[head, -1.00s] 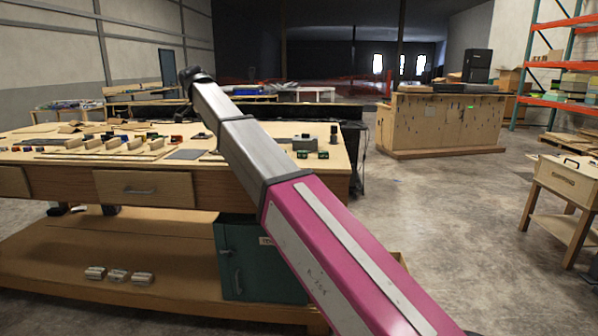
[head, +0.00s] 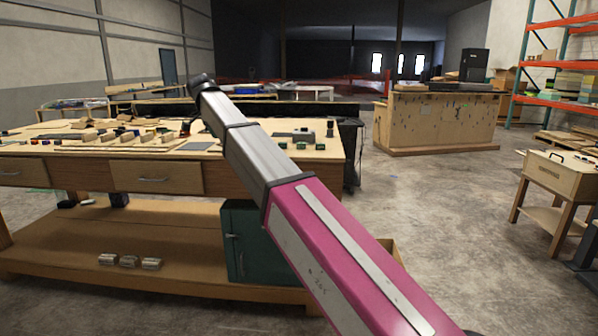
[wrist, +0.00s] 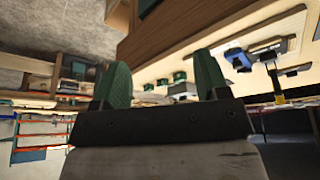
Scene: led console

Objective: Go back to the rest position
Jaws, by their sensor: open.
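My arm reaches out from the lower right of the head view toward the workbench, with its far end near the bench's back edge. My gripper (wrist: 160,88) shows in the wrist view with two green fingers spread apart. It is open and nothing is between the fingers. The fingers are not clearly seen in the head view. The wooden workbench (head: 100,172) lies beyond and to the left of my arm, with small parts on its top. In the wrist view the bench (wrist: 150,35) appears tilted beyond the fingers.
A green cabinet (head: 243,245) stands on the bench's lower shelf (head: 60,255), with several small blocks (head: 130,261). A small wooden stand (head: 562,180) is at the right. A larger wooden counter (head: 440,122) stands behind. The concrete floor between them is clear.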

